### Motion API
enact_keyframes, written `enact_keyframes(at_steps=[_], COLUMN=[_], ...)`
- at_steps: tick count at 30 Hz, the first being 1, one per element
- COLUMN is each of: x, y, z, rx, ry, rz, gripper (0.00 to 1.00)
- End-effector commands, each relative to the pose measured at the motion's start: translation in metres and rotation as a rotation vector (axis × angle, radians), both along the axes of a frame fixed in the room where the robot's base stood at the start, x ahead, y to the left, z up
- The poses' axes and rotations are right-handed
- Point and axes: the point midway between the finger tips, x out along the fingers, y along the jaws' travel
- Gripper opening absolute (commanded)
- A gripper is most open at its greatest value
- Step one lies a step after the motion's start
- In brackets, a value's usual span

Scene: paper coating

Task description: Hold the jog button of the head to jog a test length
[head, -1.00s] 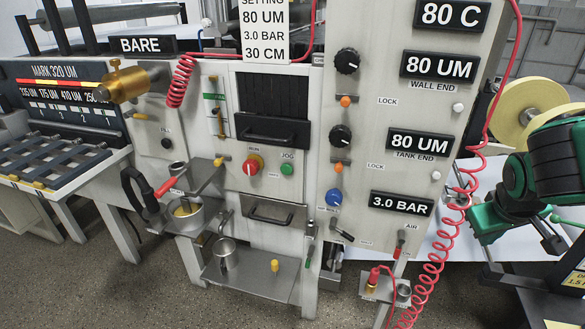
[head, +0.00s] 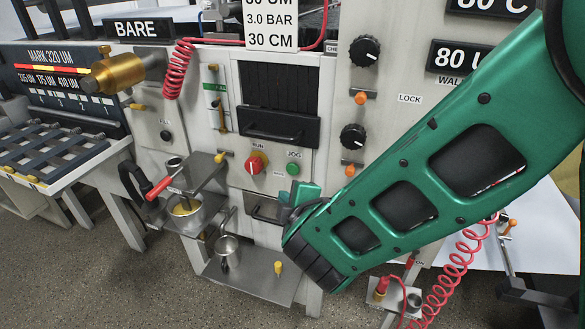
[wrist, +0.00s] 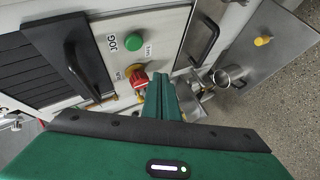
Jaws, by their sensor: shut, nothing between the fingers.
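The green jog button (head: 293,168) is on the pale front panel under the JOG label, right of the red run knob (head: 254,165). In the wrist view the jog button (wrist: 134,42) is fully visible, and the run knob (wrist: 137,79) is nearer my fingers. My gripper (wrist: 164,82) is shut and empty, its green fingers pointing toward the panel. In the head view my gripper (head: 305,191) appears just below and right of the jog button. No contact shows in the wrist view; the exact gap to the panel is unclear.
A dark-handled drawer (head: 278,128) is above the buttons, and a lower metal handle (head: 265,209) is below. A shelf with a metal cup (head: 227,248) and a yellow knob (head: 278,267) stands below left. A red coiled hose (head: 450,258) hangs right of my arm.

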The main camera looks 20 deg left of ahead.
Motion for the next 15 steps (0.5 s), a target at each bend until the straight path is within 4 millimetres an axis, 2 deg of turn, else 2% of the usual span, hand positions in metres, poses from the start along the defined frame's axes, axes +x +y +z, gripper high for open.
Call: enact_keyframes(at_steps=[1,4,15], x=[-0.007,-0.013,-0.015], y=[0.009,0.018,0.023], z=[-0.001,-0.002,-0.001], rx=[-0.002,-0.002,-0.001], ry=[-0.009,-0.019,-0.019], rz=[0.024,0.047,0.055], gripper=[0.0,0.0,0.0])
